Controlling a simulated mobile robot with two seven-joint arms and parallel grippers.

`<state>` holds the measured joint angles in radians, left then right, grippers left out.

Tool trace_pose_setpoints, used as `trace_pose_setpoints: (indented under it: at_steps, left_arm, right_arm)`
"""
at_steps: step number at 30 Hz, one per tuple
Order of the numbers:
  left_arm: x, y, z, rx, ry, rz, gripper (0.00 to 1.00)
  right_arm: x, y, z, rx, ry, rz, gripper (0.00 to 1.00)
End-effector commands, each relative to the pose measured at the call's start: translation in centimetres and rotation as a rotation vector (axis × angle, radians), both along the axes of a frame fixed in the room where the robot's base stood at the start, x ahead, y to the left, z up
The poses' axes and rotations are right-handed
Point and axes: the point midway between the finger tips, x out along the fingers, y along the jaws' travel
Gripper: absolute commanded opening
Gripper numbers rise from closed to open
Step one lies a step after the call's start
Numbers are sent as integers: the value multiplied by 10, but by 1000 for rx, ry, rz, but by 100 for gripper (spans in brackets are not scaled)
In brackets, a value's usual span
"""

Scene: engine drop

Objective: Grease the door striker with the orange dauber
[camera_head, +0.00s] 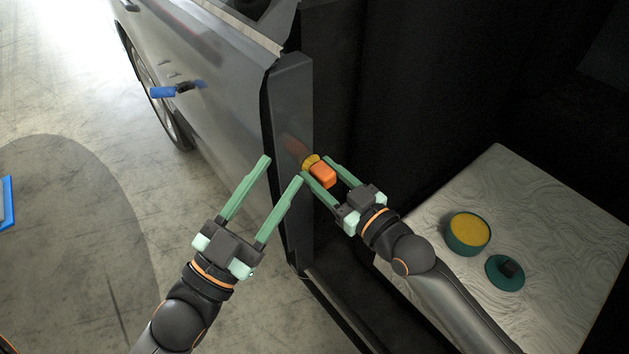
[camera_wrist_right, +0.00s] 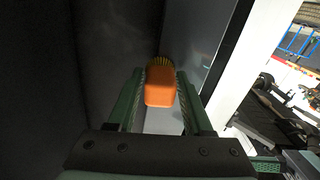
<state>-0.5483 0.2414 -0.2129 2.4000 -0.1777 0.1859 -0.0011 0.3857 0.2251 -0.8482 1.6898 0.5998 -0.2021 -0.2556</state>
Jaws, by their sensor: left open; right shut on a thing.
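The orange dauber (camera_head: 323,175) is held between the fingers of my right gripper (camera_head: 318,169), which is shut on it. Its yellow bristle end (camera_head: 311,161) points at the grey door-edge panel (camera_head: 292,110), very close to it; I cannot tell whether they touch. In the right wrist view, the dauber (camera_wrist_right: 160,88) sits between the fingers with its bristles (camera_wrist_right: 161,62) facing away, near a grey surface. I cannot make out the door striker. My left gripper (camera_head: 284,170) is open and empty, its fingertips close to the door.
An open tub of yellow grease (camera_head: 468,229) and its teal lid (camera_head: 505,272) stand on a pale wood-grain table (camera_head: 560,230) at the right. The floor at the left is mostly clear.

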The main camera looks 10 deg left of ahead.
Motion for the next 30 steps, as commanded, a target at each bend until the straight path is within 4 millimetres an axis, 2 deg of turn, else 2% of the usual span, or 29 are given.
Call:
trace_pose_setpoints:
  at_steps: [7,15,25,30]
  left_arm:
    - [0,0,6,0,0,0,50]
    - [0,0,25,0,0,0,50]
    - [0,0,31,0,0,0,50]
    - [0,0,41,0,0,0,50]
  right_arm:
    - [0,3,2,2,2,1,6]
    - [-20,17,3,3,5,3,6]
    - [-29,23,2,3,1,2,6]
    - [-39,30,3,3,4,2,6]
